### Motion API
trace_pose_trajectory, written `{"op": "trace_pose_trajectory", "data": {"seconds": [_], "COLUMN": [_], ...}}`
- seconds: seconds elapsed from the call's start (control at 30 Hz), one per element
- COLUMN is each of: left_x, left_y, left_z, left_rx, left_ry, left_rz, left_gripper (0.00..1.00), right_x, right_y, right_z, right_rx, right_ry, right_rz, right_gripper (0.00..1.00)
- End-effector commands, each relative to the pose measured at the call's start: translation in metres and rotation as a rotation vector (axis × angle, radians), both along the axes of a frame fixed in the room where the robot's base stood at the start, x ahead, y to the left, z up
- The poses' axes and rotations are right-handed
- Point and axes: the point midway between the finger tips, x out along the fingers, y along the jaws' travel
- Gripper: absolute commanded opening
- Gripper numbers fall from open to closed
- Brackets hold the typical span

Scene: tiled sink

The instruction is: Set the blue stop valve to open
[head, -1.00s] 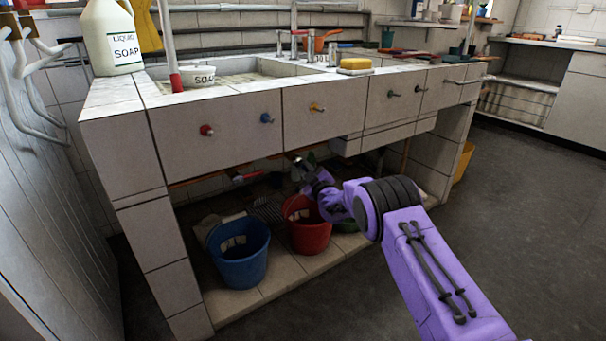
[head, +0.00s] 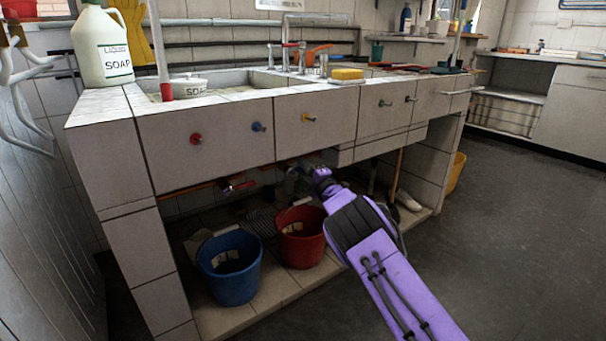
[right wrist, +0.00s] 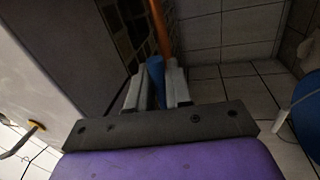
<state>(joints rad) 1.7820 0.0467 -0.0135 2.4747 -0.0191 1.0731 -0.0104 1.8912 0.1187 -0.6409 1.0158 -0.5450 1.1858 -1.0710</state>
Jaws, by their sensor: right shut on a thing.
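The blue stop valve's handle (right wrist: 156,68) shows in the right wrist view as a blue lever between my right gripper's fingers. It lies beside an orange-brown pipe (right wrist: 160,28). My right gripper (right wrist: 155,92) is shut on this blue handle. In the head view my right gripper (head: 298,176) is under the sink front, below the yellow knob, and is dark and partly hidden by my wrist. The blue handle cannot be made out there. A red valve handle (head: 238,186) sits under the counter to its left. My left gripper is not in view.
The tiled sink counter (head: 103,108) overhangs the gripper. Its front has a red knob (head: 196,139), a blue knob (head: 259,127) and a yellow knob (head: 309,118). A blue bucket (head: 230,275) and a red bucket (head: 301,245) stand below. Dark floor at right is clear.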

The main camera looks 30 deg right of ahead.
Motion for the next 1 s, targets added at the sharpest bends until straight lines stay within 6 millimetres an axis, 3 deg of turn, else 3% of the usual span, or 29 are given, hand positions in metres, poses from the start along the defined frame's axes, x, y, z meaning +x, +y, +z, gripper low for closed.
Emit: {"op": "trace_pose_trajectory", "data": {"seconds": [0.73, 0.77, 0.8, 1.0], "left_x": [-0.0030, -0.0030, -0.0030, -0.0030], "left_y": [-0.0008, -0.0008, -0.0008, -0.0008], "left_z": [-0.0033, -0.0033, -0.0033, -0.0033], "left_rx": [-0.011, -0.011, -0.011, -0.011], "left_ry": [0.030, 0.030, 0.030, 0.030], "left_rz": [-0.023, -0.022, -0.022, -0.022], "left_gripper": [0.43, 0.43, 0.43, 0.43], "right_x": [-0.0002, -0.0002, -0.0002, -0.0001], "right_y": [-0.0011, -0.0012, -0.0011, -0.0007], "right_z": [0.0053, 0.0053, 0.0053, 0.0048], "right_rx": [-0.085, -0.085, -0.085, -0.084], "right_ry": [-0.003, -0.004, -0.004, -0.003], "right_rz": [-0.002, -0.002, -0.002, -0.002], "right_gripper": [0.00, 0.26, 0.35, 0.35]}}
